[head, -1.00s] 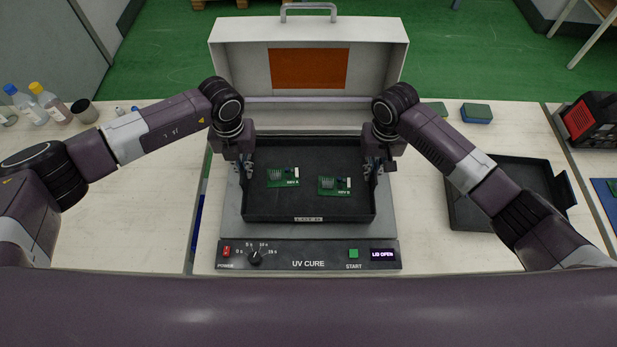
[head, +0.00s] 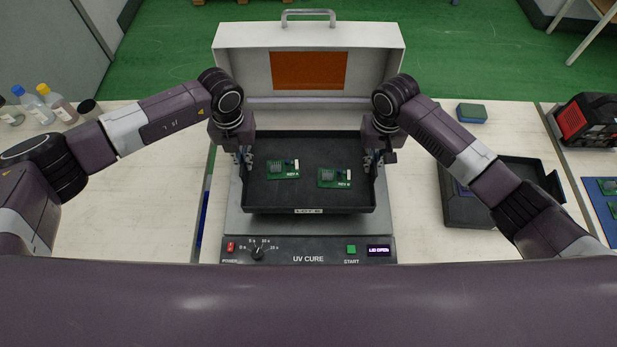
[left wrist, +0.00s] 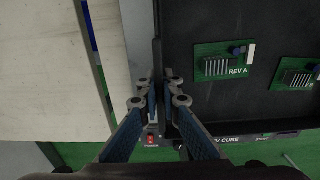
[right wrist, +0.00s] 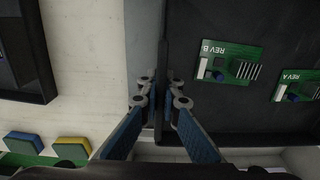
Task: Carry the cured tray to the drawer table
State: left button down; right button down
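The black tray (head: 308,200) carries two green boards, REV A (head: 283,169) and REV B (head: 334,177), and a lot label on its front wall. It is level above the bed of the open UV cure box (head: 308,251), whose display reads LID OPEN. My left gripper (head: 244,160) is shut on the tray's left wall; the left wrist view shows the wall between its fingers (left wrist: 160,95). My right gripper (head: 374,160) is shut on the right wall, also seen between the fingers in the right wrist view (right wrist: 161,95). The drawer table cannot be made out.
The UV box's raised lid (head: 310,70) stands behind the tray. A second black tray (head: 470,207) lies on the bench at right, partly behind my right arm. Bottles (head: 45,105) stand at far left; a sponge (head: 471,113) and red-black device (head: 587,120) are at right.

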aim_at(114, 199)
jog(key=k+j, duration=0.1)
jog(key=j, duration=2.9)
jog(key=k, duration=0.05)
